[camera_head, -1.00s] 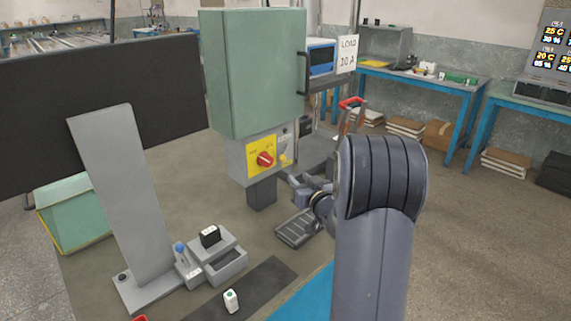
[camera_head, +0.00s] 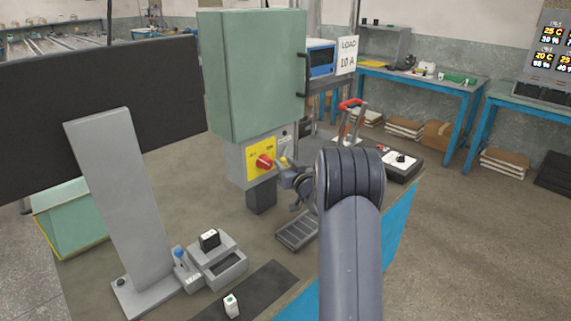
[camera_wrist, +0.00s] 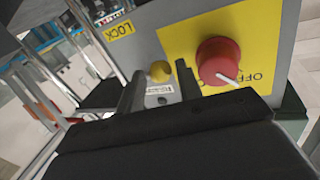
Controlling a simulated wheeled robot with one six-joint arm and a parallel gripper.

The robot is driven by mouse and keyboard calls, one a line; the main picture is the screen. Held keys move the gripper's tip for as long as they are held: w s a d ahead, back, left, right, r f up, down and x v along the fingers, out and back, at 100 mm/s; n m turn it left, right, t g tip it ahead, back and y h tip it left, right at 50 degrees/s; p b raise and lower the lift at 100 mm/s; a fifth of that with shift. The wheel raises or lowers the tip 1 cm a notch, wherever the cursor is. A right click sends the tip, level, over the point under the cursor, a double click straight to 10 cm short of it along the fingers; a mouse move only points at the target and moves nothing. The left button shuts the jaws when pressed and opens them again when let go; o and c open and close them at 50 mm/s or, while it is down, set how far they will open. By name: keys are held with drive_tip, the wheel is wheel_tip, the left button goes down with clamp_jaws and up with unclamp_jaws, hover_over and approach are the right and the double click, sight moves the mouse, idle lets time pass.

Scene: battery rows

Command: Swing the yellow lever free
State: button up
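The yellow lever (camera_head: 284,161) is on the grey switch box (camera_head: 235,165) under the green cabinet, right of the red rotary knob (camera_head: 264,161) on its yellow plate. In the wrist view, the lever's round yellow end (camera_wrist: 160,71) shows between my two finger tips, with a small white label below it. My gripper (camera_wrist: 157,82) is open, its fingers on either side of the lever end; I cannot tell whether they touch it. The red knob (camera_wrist: 217,62) is just right of the right finger. A yellow LOCK label (camera_wrist: 118,27) is above left of the lever.
The green cabinet (camera_head: 250,75) overhangs the box. A slotted grey tray (camera_head: 297,232) lies on the bench below my arm. A grey holder with a black block (camera_head: 209,239) and a white battery (camera_head: 231,305) are nearer. A dark device with a dial (camera_head: 401,160) stands at right.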

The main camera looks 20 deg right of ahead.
drive_tip(key=shift+w, duration=0.15)
drive_tip(key=c, duration=0.7)
drive_tip(key=shift+f, duration=0.1)
